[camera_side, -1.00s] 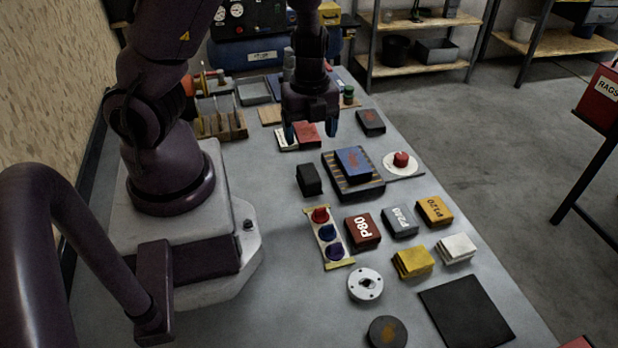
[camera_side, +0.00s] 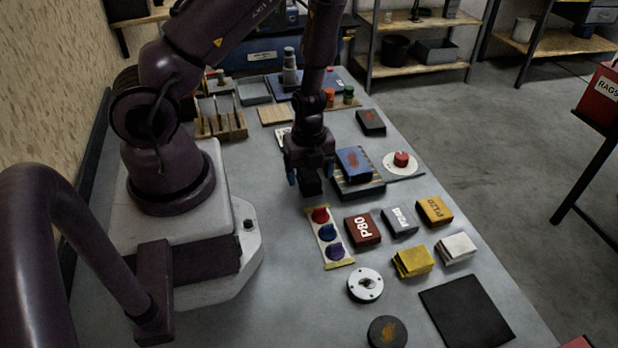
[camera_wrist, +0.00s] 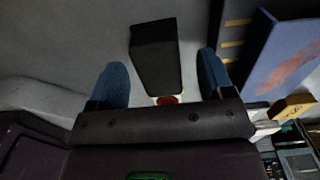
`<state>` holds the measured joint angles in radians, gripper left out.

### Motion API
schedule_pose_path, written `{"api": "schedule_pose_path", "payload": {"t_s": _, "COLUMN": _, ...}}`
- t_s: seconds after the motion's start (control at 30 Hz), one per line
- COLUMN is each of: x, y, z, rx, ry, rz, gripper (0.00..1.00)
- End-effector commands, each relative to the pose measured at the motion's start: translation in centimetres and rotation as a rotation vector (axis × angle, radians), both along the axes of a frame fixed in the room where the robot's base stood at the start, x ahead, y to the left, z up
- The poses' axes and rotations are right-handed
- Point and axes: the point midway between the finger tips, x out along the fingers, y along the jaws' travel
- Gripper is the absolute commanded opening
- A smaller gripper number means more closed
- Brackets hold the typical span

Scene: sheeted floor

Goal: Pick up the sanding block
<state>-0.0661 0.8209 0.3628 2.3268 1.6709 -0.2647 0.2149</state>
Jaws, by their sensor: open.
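A black block (camera_side: 311,187), which looks like the sanding block, lies on the grey table just below my gripper (camera_side: 308,174). In the wrist view the black block (camera_wrist: 154,55) shows between and ahead of the two blue fingertips of my gripper (camera_wrist: 162,76), with clear gaps on both sides. My gripper is open, pointing down, and holds nothing. In the side view its body hides the upper part of the block. I cannot tell the exact height of the fingertips above the table.
A blue block (camera_side: 353,163) on a striped tray (camera_side: 366,189) sits close to the right. A panel with coloured knobs (camera_side: 330,238) lies in front. A red button (camera_side: 401,159) stands farther right.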

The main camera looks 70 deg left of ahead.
Motion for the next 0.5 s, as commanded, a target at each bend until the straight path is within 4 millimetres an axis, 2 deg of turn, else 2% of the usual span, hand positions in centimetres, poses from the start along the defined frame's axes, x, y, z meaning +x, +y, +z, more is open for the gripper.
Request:
{"api": "schedule_pose_path", "payload": {"t_s": 0.13, "x": -0.06, "y": -0.01, "z": -1.03, "rx": 0.0, "ry": 0.002, "rz": 0.0, "gripper": 0.74}}
{"api": "schedule_pose_path", "payload": {"t_s": 0.43, "x": -0.01, "y": -0.01, "z": -1.25, "rx": 0.001, "ry": 0.0, "rz": -0.001, "gripper": 0.74}}
{"api": "schedule_pose_path", "payload": {"t_s": 0.47, "x": -0.01, "y": -0.01, "z": -1.24, "rx": 0.001, "ry": 0.0, "rz": -0.001, "gripper": 0.72}}
{"api": "schedule_pose_path", "payload": {"t_s": 0.5, "x": -0.01, "y": -0.01, "z": -1.24, "rx": 0.001, "ry": 0.0, "rz": -0.001, "gripper": 0.63}}
